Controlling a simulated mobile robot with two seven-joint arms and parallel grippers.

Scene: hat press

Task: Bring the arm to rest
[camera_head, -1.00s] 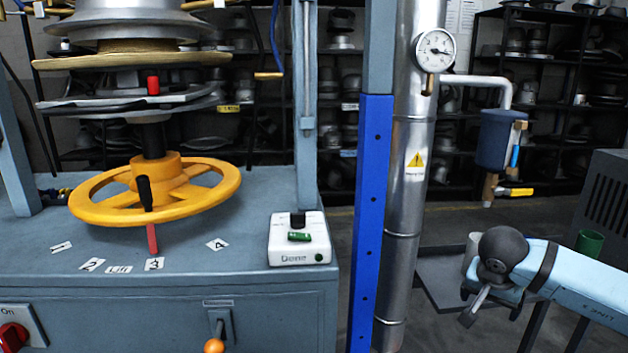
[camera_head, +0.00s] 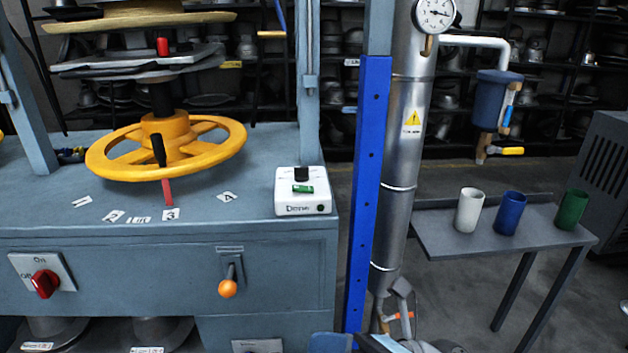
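Part of my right arm, light blue and dark grey, shows at the bottom edge, right of the blue post. I cannot make out its gripper there. My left arm and gripper are not in view. The red knob (camera_head: 45,283) and the orange-tipped lever (camera_head: 228,287) are on the press front.
A small grey side table (camera_head: 440,238) at the right bears a white cup (camera_head: 469,210), a blue cup (camera_head: 510,213) and a green cup (camera_head: 571,209). A blue post (camera_head: 366,200) and a steel pipe (camera_head: 405,150) with a gauge (camera_head: 434,14) stand between press and table.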

